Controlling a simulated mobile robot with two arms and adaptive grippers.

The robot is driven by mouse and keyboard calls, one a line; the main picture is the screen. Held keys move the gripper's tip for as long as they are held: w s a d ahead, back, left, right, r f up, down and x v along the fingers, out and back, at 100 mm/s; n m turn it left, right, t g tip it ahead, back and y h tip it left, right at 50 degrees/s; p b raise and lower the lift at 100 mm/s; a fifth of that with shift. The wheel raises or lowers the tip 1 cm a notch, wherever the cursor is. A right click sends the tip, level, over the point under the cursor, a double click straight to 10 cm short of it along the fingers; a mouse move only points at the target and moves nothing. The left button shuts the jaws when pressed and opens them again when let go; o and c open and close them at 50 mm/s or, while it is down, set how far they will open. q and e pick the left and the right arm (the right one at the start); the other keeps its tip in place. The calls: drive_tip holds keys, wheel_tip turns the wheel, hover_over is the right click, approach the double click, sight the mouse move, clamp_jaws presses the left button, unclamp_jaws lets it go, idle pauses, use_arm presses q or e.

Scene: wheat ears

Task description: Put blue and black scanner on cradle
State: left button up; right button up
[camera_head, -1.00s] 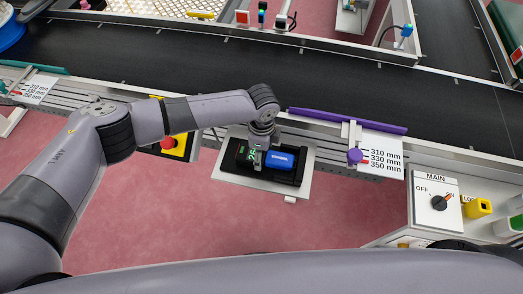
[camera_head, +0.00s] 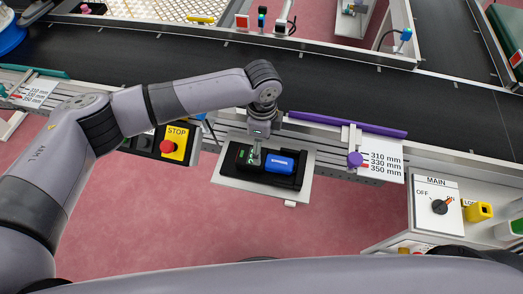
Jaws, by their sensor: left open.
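The blue and black scanner (camera_head: 280,163) lies in the black cradle (camera_head: 287,182) on a grey plate (camera_head: 237,184) beside the conveyor. Its blue part is at the right and its dark part with a green display at the left. My left gripper (camera_head: 255,158) is above the left part of the scanner, pointing down, and is open. Its fingers partly cover the dark end, so I cannot tell whether they touch it. My right gripper is not in view.
A black conveyor belt (camera_head: 180,52) runs behind, with a purple guide rail (camera_head: 345,124) at its near edge. A yellow stop box with a red button (camera_head: 167,146) is left of the plate. A MAIN switch box (camera_head: 437,207) stands at the right. Red floor lies in front.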

use_arm(q)
drive_tip(key=shift+r, duration=2.2)
